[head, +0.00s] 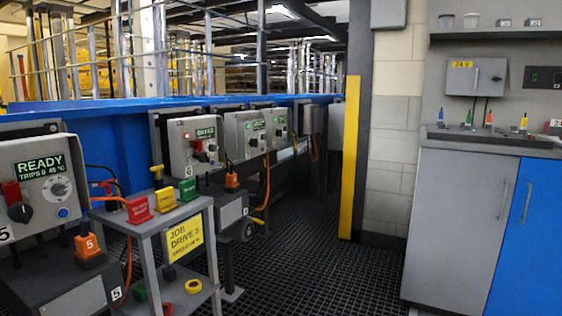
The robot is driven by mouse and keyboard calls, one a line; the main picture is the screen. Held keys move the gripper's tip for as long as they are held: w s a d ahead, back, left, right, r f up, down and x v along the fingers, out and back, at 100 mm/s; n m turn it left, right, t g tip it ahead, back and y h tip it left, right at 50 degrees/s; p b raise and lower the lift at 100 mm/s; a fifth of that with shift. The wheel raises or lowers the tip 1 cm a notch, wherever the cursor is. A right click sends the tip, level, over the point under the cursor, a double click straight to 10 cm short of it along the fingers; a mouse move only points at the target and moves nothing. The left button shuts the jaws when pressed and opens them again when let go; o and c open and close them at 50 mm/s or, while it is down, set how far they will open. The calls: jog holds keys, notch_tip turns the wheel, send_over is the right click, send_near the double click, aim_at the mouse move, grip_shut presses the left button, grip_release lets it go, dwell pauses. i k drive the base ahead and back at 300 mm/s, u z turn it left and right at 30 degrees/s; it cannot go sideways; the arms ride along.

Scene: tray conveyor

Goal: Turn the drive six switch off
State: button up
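The drive six box (180,158) is a grey panel on the blue conveyor side, left of centre. A small plate under it appears to read 6. It has a green-lit display (205,133) too small to read surely, and a red and black switch (198,148). I cannot tell the position of its handle. A nearer box (52,160), marked 5, shows READY and has a similar red and black switch (19,210), a grey dial and a blue button. My gripper is not in view.
A grey cart (150,232) stands before the boxes, carrying red (138,210), yellow (165,199) and green (188,190) blocks and a yellow sign (185,236) reading JOB DRIVE 5. A yellow post (350,160) and cabinet (460,225) stand right. The middle floor grating (320,265) is clear.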

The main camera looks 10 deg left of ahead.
aim_at(203, 157)
jog(key=u, duration=0.15)
jog(key=k, duration=0.25)
jog(key=z, duration=0.7)
jog(key=i, duration=1.4)
jog(key=u, duration=1.55)
jog(key=i, duration=0.8)
jog(key=u, duration=0.9)
